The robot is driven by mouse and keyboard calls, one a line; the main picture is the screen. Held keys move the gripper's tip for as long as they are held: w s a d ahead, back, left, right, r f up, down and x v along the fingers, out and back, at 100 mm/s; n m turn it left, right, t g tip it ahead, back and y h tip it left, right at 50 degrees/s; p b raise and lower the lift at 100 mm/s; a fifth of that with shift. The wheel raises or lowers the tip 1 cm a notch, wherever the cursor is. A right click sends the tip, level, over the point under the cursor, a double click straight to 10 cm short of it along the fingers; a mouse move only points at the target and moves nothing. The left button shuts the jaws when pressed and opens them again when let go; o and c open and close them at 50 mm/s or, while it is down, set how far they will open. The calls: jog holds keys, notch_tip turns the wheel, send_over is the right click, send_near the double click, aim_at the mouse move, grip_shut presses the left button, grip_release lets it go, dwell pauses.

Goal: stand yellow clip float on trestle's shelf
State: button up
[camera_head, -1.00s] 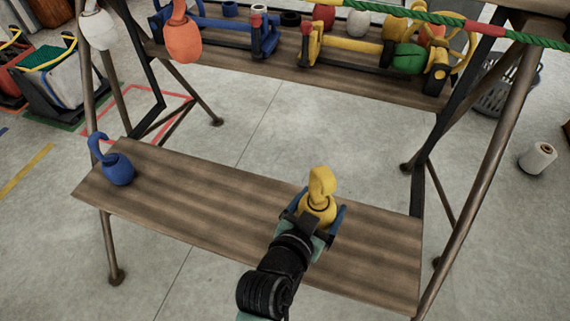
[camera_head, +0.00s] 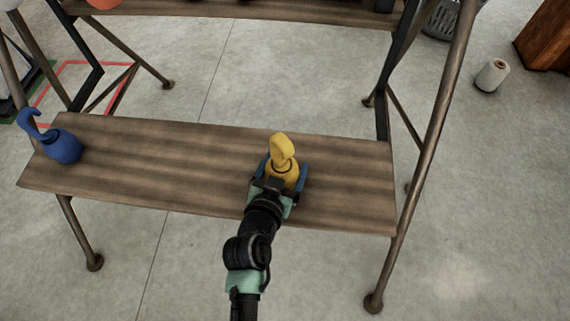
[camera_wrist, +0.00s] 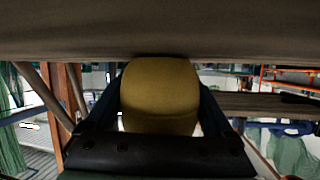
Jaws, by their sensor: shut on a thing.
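The yellow clip float (camera_head: 281,152) is upright at the trestle's shelf (camera_head: 160,160), right of the shelf's middle, with its hooked clip on top. My gripper (camera_head: 279,181) is shut on its round body, one blue finger on each side. In the wrist view the yellow float (camera_wrist: 160,95) fills the space between the fingers, close to a brown wooden surface along the top of the picture. My gripper hides the float's base in the head view, so I cannot tell whether it touches the boards.
A blue clip float (camera_head: 62,146) stands at the shelf's left end. Bare boards lie between the two floats and to the right. Trestle legs (camera_head: 430,140) rise at the right, and an upper shelf (camera_head: 230,10) is behind. A white spool (camera_head: 492,75) stands on the floor.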

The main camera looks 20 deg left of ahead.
jog(key=shift+f, duration=0.15)
jog(key=o, duration=1.1)
jog(key=shift+o, duration=0.2)
jog(key=shift+r, duration=0.2)
jog(key=shift+s+r, duration=0.1)
jog(key=shift+s, duration=0.1)
jog(key=p+v, duration=0.2)
jog(key=v, duration=0.9)
jog(key=shift+s+d+r, duration=0.1)
jog(key=shift+s+r, duration=0.05)
jog(key=shift+s, duration=0.05)
